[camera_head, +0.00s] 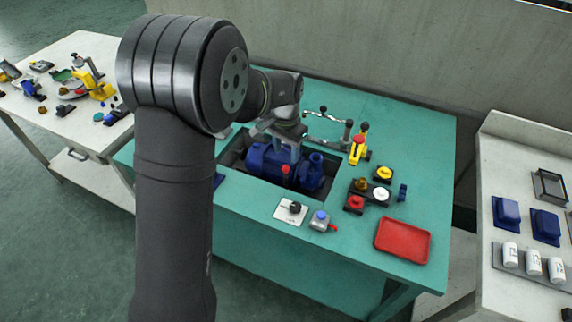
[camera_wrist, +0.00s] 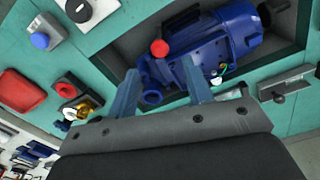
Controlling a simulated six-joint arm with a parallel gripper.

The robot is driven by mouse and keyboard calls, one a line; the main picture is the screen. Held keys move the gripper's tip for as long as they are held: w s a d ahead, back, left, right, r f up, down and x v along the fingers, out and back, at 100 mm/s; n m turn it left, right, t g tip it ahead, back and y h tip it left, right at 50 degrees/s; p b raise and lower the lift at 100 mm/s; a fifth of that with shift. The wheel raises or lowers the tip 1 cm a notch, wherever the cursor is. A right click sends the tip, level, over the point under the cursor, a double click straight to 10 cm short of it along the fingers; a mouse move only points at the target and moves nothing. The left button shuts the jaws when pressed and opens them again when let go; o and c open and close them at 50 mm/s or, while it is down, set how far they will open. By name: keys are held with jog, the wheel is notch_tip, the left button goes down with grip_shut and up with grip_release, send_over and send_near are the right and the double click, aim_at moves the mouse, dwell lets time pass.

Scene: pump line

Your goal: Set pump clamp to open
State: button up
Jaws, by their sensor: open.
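The blue pump (camera_head: 265,160) lies in a recess in the green table, and it also shows in the wrist view (camera_wrist: 225,35). A red ball knob (camera_head: 286,170) stands at the pump's near side. In the wrist view the knob (camera_wrist: 159,48) appears between and just beyond my fingertips. I cannot tell whether this knob belongs to the pump clamp; its stem is mostly hidden. My gripper (camera_head: 285,150) is above the pump with nothing between its fingers. In the wrist view my gripper (camera_wrist: 160,68) has its two blue-grey fingers apart.
A yellow fixture with a red top (camera_head: 357,150) stands right of the recess. A black rotary switch (camera_head: 294,207) and a blue button box (camera_head: 320,219) sit at the front. A red tray (camera_head: 402,241) lies at the right. Several button boxes stand between; the back right is clear.

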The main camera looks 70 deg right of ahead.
aim_at(286, 166)
notch_tip(286, 166, down, 7)
jog(key=shift+r, duration=0.2)
